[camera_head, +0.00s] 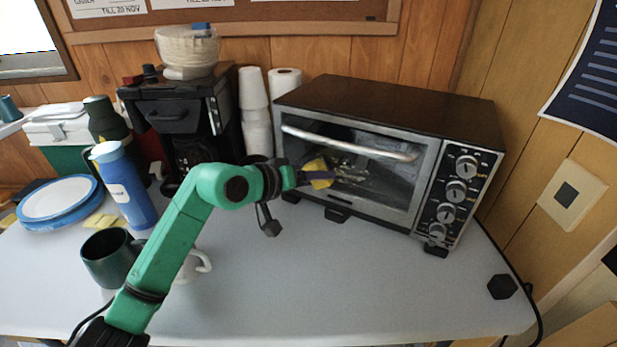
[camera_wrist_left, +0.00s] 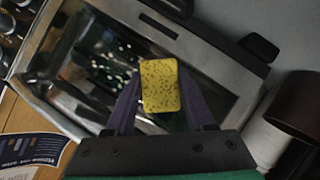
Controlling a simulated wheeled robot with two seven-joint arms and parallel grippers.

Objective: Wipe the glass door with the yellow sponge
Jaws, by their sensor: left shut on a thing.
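The yellow sponge (camera_head: 317,169) is held in my left gripper (camera_head: 312,176), in front of the left part of the toaster oven's glass door (camera_head: 385,178). In the left wrist view the speckled sponge (camera_wrist_left: 159,86) sits between the two purple fingers of the left gripper (camera_wrist_left: 160,95), with the glass door (camera_wrist_left: 85,62) behind it. The sponge is at or very near the glass; I cannot tell if it touches. The door is closed, with its handle (camera_head: 345,145) along the top. Part of the glass is hidden behind the gripper and sponge. My right gripper is not in view.
A coffee maker (camera_head: 180,120) and stacked paper cups (camera_head: 255,110) stand left of the oven (camera_head: 390,110). A blue bottle (camera_head: 125,188), a green mug (camera_head: 108,258) and a white mug (camera_head: 195,264) are near my arm. The table's front middle (camera_head: 340,285) is clear.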

